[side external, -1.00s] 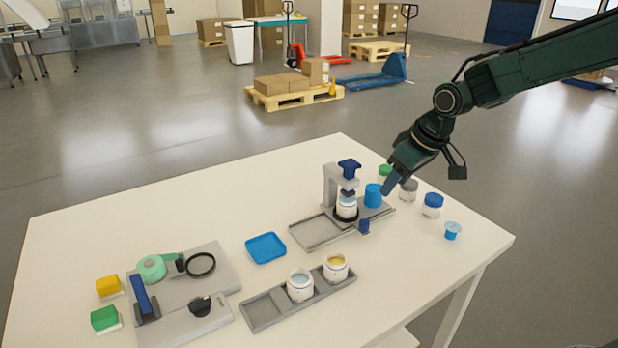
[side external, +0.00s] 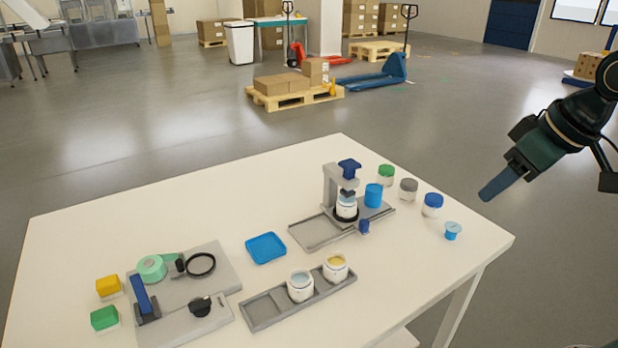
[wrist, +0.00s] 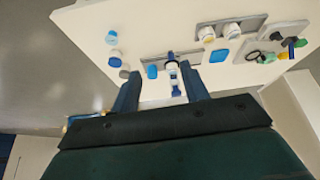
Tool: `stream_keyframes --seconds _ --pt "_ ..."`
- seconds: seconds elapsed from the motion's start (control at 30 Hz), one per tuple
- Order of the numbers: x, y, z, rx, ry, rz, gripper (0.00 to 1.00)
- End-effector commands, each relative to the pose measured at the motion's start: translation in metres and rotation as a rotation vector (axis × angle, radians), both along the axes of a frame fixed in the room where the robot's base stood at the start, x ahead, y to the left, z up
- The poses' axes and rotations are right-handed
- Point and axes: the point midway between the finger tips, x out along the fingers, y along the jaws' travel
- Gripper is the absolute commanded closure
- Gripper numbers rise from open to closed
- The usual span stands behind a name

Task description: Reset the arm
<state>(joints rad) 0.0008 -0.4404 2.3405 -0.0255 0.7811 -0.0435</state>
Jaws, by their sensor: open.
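My gripper (side external: 498,186) is at the right of the side external view, off the table's right edge and above the floor, touching nothing. In the wrist view its two fingers (wrist: 160,92) are spread apart with nothing between them. The grey press (side external: 331,185) with a blue top stands on the table, with a white jar (side external: 346,207) under it. A blue cylinder (side external: 373,195) stands beside it on the grey plate. The press also shows in the wrist view (wrist: 173,74), beyond the fingers.
Jars with green (side external: 386,171), grey (side external: 408,185) and blue (side external: 433,200) lids and a small blue cup (side external: 453,230) line the table's right side. A grey tray (side external: 262,312) holds two open jars. A blue tray (side external: 266,248) and a fixture with green tape (side external: 152,268) are farther left.

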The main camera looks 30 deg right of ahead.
Motion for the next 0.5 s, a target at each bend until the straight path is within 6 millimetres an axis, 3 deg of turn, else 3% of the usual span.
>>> stream_keyframes --seconds 0.3,0.5 --pt "-0.063 -0.004 -0.001 0.008 -0.025 -0.044 0.55" --pt "-0.082 -0.005 -0.006 0.012 -0.031 -0.06 0.55"
